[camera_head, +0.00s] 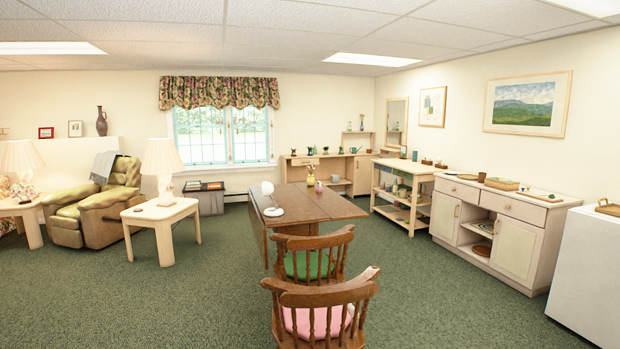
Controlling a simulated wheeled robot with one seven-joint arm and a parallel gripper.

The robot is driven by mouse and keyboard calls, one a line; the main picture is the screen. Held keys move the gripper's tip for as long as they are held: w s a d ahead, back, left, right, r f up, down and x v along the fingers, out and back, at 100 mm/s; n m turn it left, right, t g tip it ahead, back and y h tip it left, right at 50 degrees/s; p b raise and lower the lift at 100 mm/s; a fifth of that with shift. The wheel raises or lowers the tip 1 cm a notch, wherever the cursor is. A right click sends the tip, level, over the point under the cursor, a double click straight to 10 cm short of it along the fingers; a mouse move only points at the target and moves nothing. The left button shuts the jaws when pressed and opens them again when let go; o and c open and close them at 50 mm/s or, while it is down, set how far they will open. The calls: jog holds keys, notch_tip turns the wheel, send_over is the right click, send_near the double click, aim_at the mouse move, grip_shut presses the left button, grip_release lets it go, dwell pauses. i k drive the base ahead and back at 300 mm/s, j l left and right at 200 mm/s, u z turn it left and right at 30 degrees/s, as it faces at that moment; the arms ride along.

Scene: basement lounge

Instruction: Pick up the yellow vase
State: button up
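A small yellow vase (310,181), with what looks like reddish flowers at its top, stands upright near the far end of the brown wooden table (318,205) in the middle of the room. It is small in this view and its details are hard to make out. My gripper is not in view.
Two wooden chairs, one with a green cushion (306,265) and one with a pink cushion (318,320), stand at the table's near end. A white side table (160,212) is to the left. A cabinet (500,225) and a shelf unit (418,190) line the right. Green carpet (180,300) is clear at left.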

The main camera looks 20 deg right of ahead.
aim_at(310, 180)
jog(key=i+l+z, duration=1.25)
jog(key=i, duration=0.5)
jog(key=i+z, duration=0.25)
jog(key=i, duration=0.55)
jog(key=i+u, duration=0.2)
jog(key=i, duration=0.35)
jog(key=i+u, duration=0.25)
jog(key=i, duration=0.35)
jog(key=i+l+u, duration=0.2)
jog(key=i, duration=0.35)
jog(key=i+l+u, duration=0.2)
jog(key=i, duration=0.35)
jog(key=i+j+u, duration=0.1)
jog(key=i+u, duration=0.15)
jog(key=i, duration=0.7)
jog(key=i+l+u, duration=0.1)
jog(key=i+u, duration=0.2)
jog(key=i, duration=0.65)
jog(key=i+u, duration=0.25)
jog(key=i, duration=0.2)
jog(key=i+u, duration=0.25)
jog(key=i, duration=0.2)
jog(key=i+l+u, duration=0.25)
jog(key=i, duration=0.2)
jog(key=i+l+u, duration=0.1)
jog(key=i+u, duration=0.2)
jog(key=i, duration=0.15)
jog(key=i+l+u, duration=0.2)
jog(key=i, duration=0.55)
jog(key=j, duration=0.05)
